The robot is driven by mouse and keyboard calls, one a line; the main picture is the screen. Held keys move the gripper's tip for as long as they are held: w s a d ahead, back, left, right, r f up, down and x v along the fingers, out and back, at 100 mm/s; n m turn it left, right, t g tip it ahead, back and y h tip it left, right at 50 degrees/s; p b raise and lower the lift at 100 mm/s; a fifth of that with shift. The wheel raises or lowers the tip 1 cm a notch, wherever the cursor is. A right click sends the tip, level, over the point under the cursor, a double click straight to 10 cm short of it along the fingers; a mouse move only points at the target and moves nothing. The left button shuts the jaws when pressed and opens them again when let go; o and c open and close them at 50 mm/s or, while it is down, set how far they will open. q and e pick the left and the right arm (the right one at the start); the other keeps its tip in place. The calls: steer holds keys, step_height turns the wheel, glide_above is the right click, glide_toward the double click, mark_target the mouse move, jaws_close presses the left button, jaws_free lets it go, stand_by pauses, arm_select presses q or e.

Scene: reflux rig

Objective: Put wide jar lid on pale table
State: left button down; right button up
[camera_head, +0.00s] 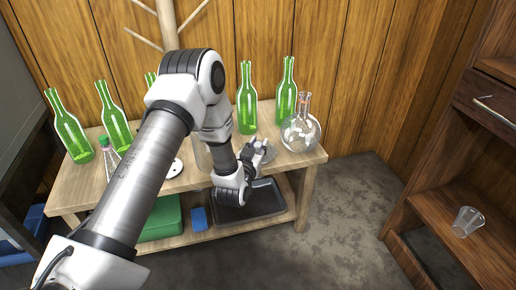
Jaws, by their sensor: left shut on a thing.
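My left gripper (258,150) is over the right half of the pale table (310,158), near its front edge. It is shut on a clear, glassy thing, which looks like the wide jar lid (268,153). The fingers and wrist hide much of it, and I cannot tell whether it touches the tabletop. My right gripper is out of view.
Several green bottles (246,105) stand along the table's back. A round glass flask (300,133) stands close right of my left gripper. A dark tray (262,203) and green box (165,220) are on the lower shelf.

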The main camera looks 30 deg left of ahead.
arm_select(q)
steer(key=c, duration=0.9)
jaws_free()
steer(key=shift+c, duration=0.2)
